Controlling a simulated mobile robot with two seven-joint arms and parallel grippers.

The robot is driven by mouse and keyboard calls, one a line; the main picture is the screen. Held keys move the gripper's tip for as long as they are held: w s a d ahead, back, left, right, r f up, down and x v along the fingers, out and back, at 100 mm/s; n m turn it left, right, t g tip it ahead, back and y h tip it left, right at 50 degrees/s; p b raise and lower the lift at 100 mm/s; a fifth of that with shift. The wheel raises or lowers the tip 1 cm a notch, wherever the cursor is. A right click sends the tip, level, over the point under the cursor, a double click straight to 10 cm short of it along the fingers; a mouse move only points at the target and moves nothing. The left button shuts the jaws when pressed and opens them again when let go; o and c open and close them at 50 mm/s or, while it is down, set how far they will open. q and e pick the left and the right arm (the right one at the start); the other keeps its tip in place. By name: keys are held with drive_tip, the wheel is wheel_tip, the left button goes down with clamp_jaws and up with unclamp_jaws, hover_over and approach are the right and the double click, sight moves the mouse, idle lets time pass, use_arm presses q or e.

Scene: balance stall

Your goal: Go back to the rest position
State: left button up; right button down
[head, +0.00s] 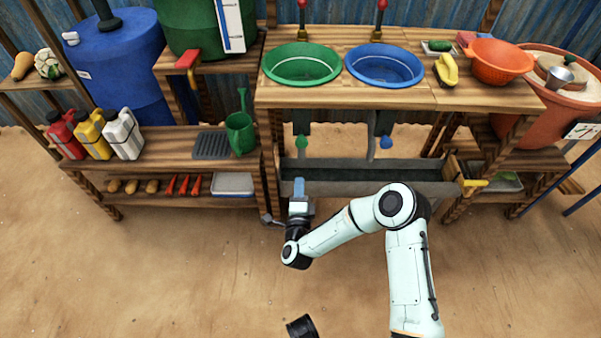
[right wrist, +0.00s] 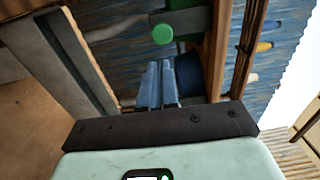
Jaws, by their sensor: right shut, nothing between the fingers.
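My right gripper (head: 299,182) reaches out over the front of the stall, at the left end of the dark trough under the two basins. Its blue fingers point toward the stall and are together, with nothing between them. They also show in the right wrist view (right wrist: 158,82), close together, in front of the stall's underside. My right arm comes in from the lower right and bends at the elbow. My left gripper does not show.
A green basin (head: 300,64) and a blue basin (head: 385,65) sit in the counter. The grey trough (head: 345,188) lies below. An orange colander (head: 497,61) stands at right. The sandy floor in front is clear.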

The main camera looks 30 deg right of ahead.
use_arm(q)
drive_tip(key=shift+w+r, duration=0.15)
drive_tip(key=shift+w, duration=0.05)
use_arm(e)
drive_tip(key=shift+s+a, duration=0.2)
drive_tip(key=shift+s, duration=0.15)
